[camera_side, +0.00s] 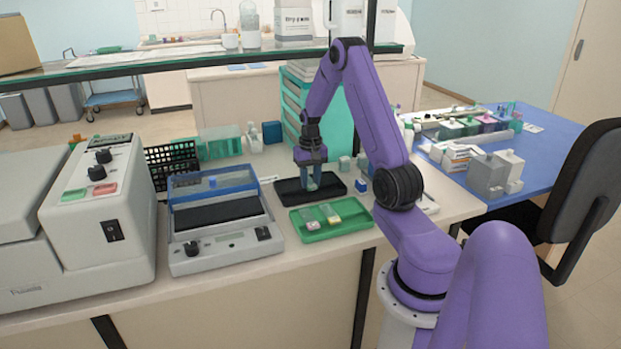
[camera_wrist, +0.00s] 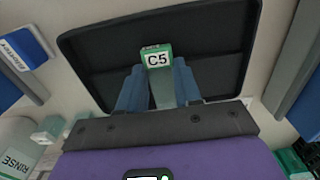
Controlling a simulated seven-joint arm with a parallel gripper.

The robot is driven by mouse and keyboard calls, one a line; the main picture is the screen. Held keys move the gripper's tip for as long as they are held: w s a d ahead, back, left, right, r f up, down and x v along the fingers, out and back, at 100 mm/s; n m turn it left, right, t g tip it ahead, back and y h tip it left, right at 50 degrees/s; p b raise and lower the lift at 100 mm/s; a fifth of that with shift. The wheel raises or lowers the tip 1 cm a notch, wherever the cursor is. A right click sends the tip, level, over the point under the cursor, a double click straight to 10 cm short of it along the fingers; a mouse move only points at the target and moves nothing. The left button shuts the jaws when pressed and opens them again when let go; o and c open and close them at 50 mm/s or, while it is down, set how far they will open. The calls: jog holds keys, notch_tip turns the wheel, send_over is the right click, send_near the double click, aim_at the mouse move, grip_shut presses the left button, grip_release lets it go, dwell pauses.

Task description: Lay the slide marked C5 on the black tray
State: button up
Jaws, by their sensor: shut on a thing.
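The slide marked C5 (camera_wrist: 158,60) has a green and white label end and shows in the wrist view between my two blue fingers. My gripper (camera_wrist: 159,88) is shut on it, pointing down. The black tray (camera_wrist: 210,32) lies under the slide and fills most of the upper wrist view. In the side view my gripper (camera_side: 311,185) is over the middle of the black tray (camera_side: 290,193). The slide is hard to make out there, and I cannot tell whether it touches the tray floor.
A green tray (camera_side: 350,230) with several slides lies just in front of the black tray. A grey device with a blue lid (camera_side: 212,182) stands to the left. A bottle marked RINSE (camera_wrist: 18,145) shows at lower left in the wrist view.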

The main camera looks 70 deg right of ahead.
jog(key=shift+f, duration=0.25)
dwell(0.5)
jog(key=o, duration=1.1)
notch_tip(320, 180, up, 17)
jog(key=shift+r, duration=0.2)
jog(key=w+a+n, duration=0.3)
jog(key=a+n, duration=0.2)
jog(key=a, duration=0.9)
jog(key=s+a+n, duration=0.3)
jog(key=a, duration=0.6)
jog(key=s+a+n, duration=0.3)
jog(key=a+n, duration=0.1)
jog(key=a, duration=0.5)
jog(key=s+a+f+n, duration=0.1)
jog(key=s+a+n, duration=0.1)
jog(key=s, duration=0.4)
jog(key=s+a+f+n, duration=0.1)
jog(key=s+a+n, duration=0.2)
jog(key=s, duration=0.3)
jog(key=s+a+f+n, duration=0.1)
jog(key=s+a+n, duration=0.1)
jog(key=s+n, duration=0.2)
jog(key=shift+s+a+n, duration=0.15)
jog(key=shift+s+a, duration=0.05)
jog(key=shift+s, duration=0.55)
jog(key=shift+s+a+n, duration=0.15)
jog(key=shift+s+a, duration=0.05)
jog(key=shift+s, duration=0.5)
